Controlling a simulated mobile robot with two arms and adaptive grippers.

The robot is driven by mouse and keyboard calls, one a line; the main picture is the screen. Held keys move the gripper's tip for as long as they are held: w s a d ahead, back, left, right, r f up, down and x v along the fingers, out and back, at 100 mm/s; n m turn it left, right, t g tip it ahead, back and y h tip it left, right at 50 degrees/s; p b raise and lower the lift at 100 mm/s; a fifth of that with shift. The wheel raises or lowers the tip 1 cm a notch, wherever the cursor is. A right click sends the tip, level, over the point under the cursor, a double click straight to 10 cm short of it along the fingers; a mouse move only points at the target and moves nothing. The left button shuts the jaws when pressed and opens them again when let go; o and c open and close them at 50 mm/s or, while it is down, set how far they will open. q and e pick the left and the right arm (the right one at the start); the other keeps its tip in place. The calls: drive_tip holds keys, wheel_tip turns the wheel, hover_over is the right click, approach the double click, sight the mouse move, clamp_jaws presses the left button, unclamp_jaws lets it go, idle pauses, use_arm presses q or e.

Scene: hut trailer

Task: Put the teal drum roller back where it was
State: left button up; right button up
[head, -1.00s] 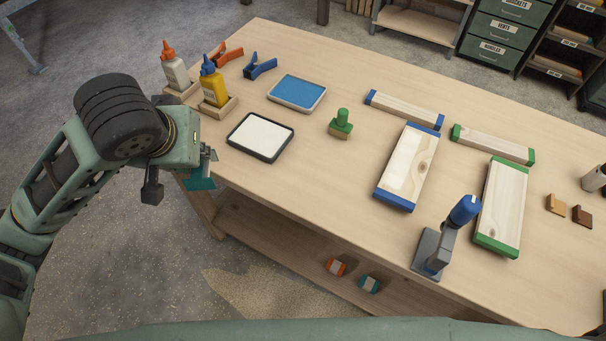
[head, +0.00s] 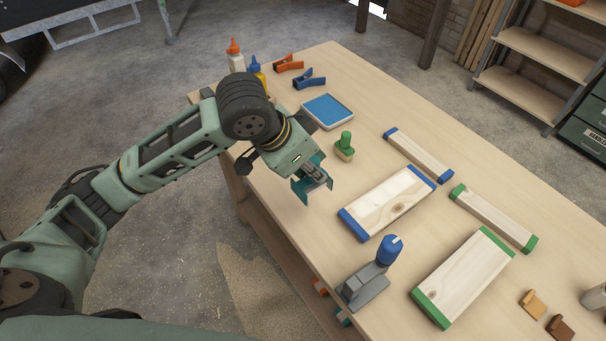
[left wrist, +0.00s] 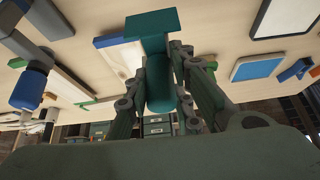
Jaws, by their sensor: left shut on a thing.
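The teal drum roller (head: 311,190) is in my left gripper (head: 318,178), over the table's front edge left of the blue-ended board. In the left wrist view the teal drum roller (left wrist: 160,88) shows a rounded body and a wide flat end (left wrist: 151,24). The fingers of my left gripper (left wrist: 165,75) close on its body from both sides. In the head view my wrist and fingers partly cover it. My right gripper is in neither view.
On the table (head: 300,230) are a green-handled stamp (head: 345,147), a blue tray (head: 328,111), a blue-ended board (head: 388,203), a green-ended board (head: 463,278) and a grey stand with a blue knob (head: 370,275).

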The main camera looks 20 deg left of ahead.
use_arm(q)
drive_tip(key=w+a+f+p, duration=0.1)
drive_tip(key=w+a+f, duration=0.1)
drive_tip(key=w+f, duration=0.1)
drive_tip(key=w+a+f+p, duration=0.1)
drive_tip(key=w+a+f, duration=0.1)
drive_tip(key=w+f, duration=0.1)
drive_tip(key=w+a+f+p, duration=0.1)
drive_tip(key=w+a+f, duration=0.1)
drive_tip(key=w+f, duration=0.1)
drive_tip(key=shift+w+a+f+p, duration=0.15)
drive_tip(key=shift+w+f+p, duration=0.25)
drive_tip(key=shift+f, duration=0.65)
drive_tip(key=o, duration=0.9)
drive_tip(key=shift+c, duration=0.2)
drive_tip(key=shift+o, duration=0.7)
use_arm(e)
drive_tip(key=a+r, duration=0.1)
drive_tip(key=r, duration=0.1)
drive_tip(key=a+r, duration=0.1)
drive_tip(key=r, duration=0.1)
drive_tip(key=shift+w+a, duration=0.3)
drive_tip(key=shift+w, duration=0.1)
use_arm(q)
drive_tip(key=shift+r, duration=0.1)
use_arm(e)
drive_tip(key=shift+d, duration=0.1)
